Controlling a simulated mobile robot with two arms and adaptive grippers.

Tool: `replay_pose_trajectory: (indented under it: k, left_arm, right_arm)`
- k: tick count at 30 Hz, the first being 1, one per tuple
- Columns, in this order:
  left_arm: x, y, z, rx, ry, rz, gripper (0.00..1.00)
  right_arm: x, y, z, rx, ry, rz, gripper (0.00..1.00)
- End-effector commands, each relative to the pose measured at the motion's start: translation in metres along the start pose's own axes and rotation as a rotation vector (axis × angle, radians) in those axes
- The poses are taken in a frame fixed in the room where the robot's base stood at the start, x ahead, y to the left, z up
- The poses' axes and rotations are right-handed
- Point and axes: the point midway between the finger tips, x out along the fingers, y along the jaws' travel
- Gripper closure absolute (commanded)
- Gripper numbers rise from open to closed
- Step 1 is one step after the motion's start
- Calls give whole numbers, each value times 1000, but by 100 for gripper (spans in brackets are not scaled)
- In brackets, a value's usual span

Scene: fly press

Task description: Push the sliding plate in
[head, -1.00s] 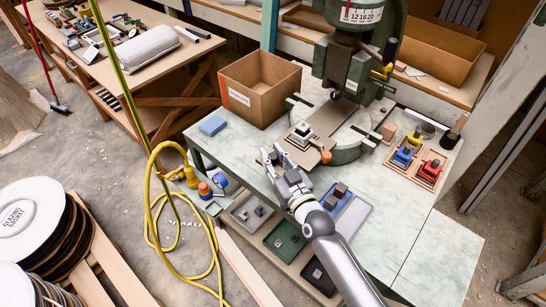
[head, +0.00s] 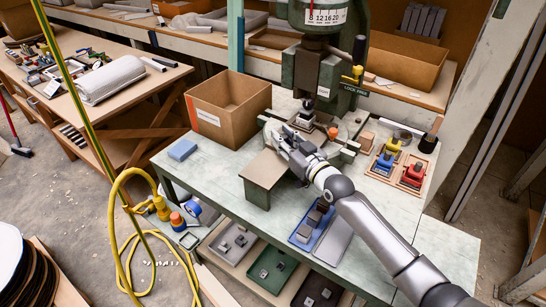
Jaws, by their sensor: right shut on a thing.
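The green fly press (head: 320,75) stands at the back of the workbench, its ram pointing down. The sliding plate (head: 316,134) lies at its base, largely hidden by my right gripper. A small metal tool (head: 305,115) sits on the plate, close under the ram. My right gripper (head: 277,134) is at the plate's front side and shut; the gripped part is hidden, apparently the plate's near edge or handle. My left gripper is out of view.
A brown block-like ledge (head: 264,170) stands in front of the press. A cardboard box (head: 228,108) and blue block (head: 182,149) are left. A wooden tray (head: 397,168) with coloured tools is right. Small bins (head: 273,268) sit below the front edge.

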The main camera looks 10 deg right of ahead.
Motion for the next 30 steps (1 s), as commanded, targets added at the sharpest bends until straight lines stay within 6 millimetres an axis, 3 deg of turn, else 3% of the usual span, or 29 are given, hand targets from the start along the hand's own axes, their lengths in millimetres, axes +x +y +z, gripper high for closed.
replay_pose_trajectory:
  k: [4,17,18,23,30]
  left_arm:
    - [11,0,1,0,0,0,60]
    - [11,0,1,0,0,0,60]
    - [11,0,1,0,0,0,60]
    - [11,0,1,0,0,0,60]
    - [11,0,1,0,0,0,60]
  right_arm:
    - [4,11,2,-2,1,0,100]
    - [6,17,-1,-2,0,3,100]
    - [6,17,-1,-2,1,3,76]
    - [6,17,-1,-2,1,3,55]
    - [6,15,0,0,0,0,55]
